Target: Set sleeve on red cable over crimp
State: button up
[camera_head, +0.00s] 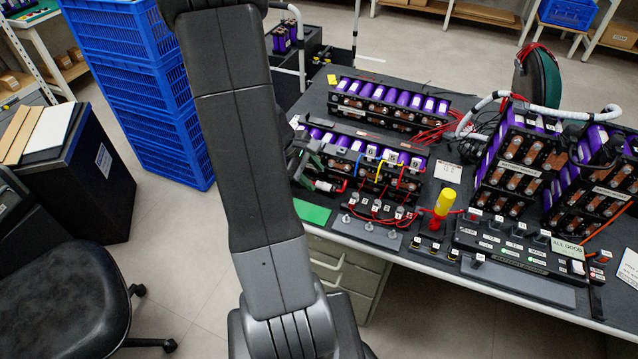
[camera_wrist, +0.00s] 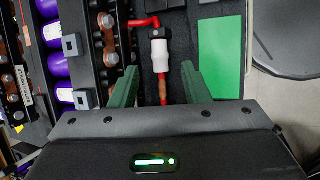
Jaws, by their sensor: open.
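A red cable (camera_wrist: 144,22) runs in from the left in the wrist view and bends down into a white sleeve (camera_wrist: 159,55). The sleeve sits around the cable. Below it, a red and copper-coloured length (camera_wrist: 163,88) shows, probably the crimp; its exact end is unclear. My gripper (camera_wrist: 160,80) is open, with one green finger on each side of this line, just below the sleeve. Whether either finger touches it cannot be told. In the head view my gripper (camera_head: 306,163) is above the table's left edge, and the white sleeve (camera_head: 322,186) is small beside it.
Purple cell modules (camera_head: 377,157) stand close beside the gripper. A green mat (camera_head: 312,212) lies at the table's left edge. A yellow-handled tool (camera_head: 444,203) stands upright farther right. A black rack with red leads (camera_head: 372,222) sits at the front edge.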

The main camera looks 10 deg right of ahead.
aim_at(321, 184)
jog(key=x, duration=0.4)
jog(key=shift+b, duration=0.35)
grip_shut()
